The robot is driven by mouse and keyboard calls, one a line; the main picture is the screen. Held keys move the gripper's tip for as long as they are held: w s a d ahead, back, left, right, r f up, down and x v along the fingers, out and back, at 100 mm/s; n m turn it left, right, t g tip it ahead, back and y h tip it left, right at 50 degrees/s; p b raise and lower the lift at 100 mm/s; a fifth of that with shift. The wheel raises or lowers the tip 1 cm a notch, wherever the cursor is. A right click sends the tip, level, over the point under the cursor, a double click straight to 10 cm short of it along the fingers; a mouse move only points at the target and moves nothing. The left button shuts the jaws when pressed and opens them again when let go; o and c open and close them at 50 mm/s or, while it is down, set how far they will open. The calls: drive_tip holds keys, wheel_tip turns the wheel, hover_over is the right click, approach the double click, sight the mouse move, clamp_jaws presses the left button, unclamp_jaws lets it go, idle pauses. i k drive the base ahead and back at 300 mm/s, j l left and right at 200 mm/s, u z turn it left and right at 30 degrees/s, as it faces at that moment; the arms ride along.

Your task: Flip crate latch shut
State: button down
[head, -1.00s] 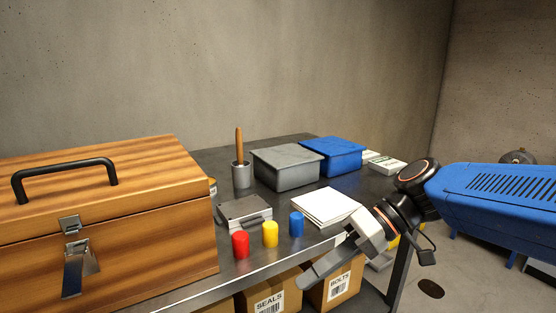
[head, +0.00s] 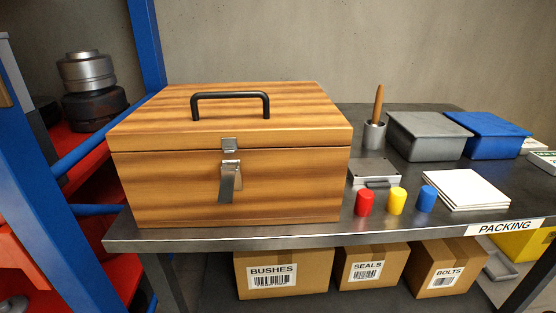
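The wooden crate (head: 165,185) stands on the left part of the dark packing table in the head view. Its lid (head: 310,110) is down and has a black handle (head: 230,97) on top. The metal latch (head: 230,180) is on the middle of the crate's front, under a small catch plate (head: 229,144) on the lid's edge. The latch's lever hangs downward and tilts out from the front face. I cannot tell whether its loop is hooked on the catch. My gripper is out of view.
Red, yellow and blue cylinders (head: 396,201) stand right of the crate, near white sheets (head: 466,189), a grey bin (head: 428,137) and a blue bin (head: 487,136). A blue-framed rack (head: 148,45) stands close on the left. Labelled cartons (head: 284,273) sit under the table (head: 275,233).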

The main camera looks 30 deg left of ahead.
sight(228, 180)
drive_tip(key=k+j+u, duration=0.1)
drive_tip(key=u, duration=1.45)
